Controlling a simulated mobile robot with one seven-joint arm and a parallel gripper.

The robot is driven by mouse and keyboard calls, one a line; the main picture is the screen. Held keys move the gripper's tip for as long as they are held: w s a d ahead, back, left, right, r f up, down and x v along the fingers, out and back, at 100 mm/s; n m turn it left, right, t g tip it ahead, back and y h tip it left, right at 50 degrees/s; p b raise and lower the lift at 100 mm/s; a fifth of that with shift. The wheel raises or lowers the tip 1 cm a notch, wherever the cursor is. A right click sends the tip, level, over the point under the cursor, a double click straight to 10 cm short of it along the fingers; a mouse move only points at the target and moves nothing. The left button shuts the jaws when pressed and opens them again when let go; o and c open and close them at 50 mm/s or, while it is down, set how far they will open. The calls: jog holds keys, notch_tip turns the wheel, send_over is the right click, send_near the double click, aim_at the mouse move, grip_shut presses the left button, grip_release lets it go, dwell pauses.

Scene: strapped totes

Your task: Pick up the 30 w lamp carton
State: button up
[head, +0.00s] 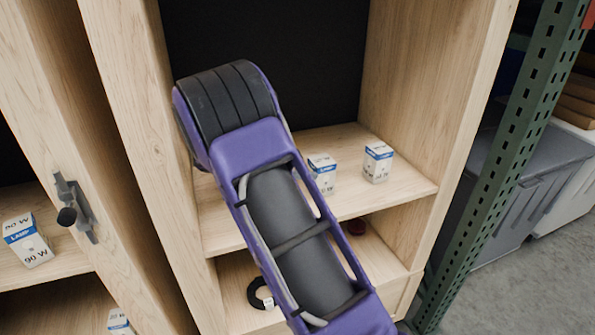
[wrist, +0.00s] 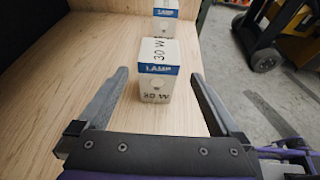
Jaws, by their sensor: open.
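The 30 W lamp carton (wrist: 156,87) is a small white box with a blue band, standing upright on a wooden shelf in the wrist view. Its top and front both read 30 W. My gripper (wrist: 156,80) is open, with one finger on each side of the carton and gaps between. A second similar carton (wrist: 166,12) stands behind it, its wattage not readable. In the head view two lamp cartons stand on the middle shelf, one (head: 322,172) partly beside my arm and one (head: 378,162) farther right. My gripper is hidden behind my purple arm there.
The cabinet's right wall (head: 437,90) bounds the shelf (head: 345,205). A 90 W carton (head: 27,240) sits in the left compartment, near a dark latch (head: 75,205). A black ring (head: 260,294) and a dark red object (head: 355,227) lie below. A green rack post (head: 500,170) stands right.

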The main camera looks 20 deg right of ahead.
aim_at(321, 172)
jog(key=shift+d+f, duration=0.95)
jog(key=shift+f, duration=0.1)
jog(key=x, duration=0.5)
jog(key=shift+w+f, duration=0.2)
jog(key=c, duration=1.4)
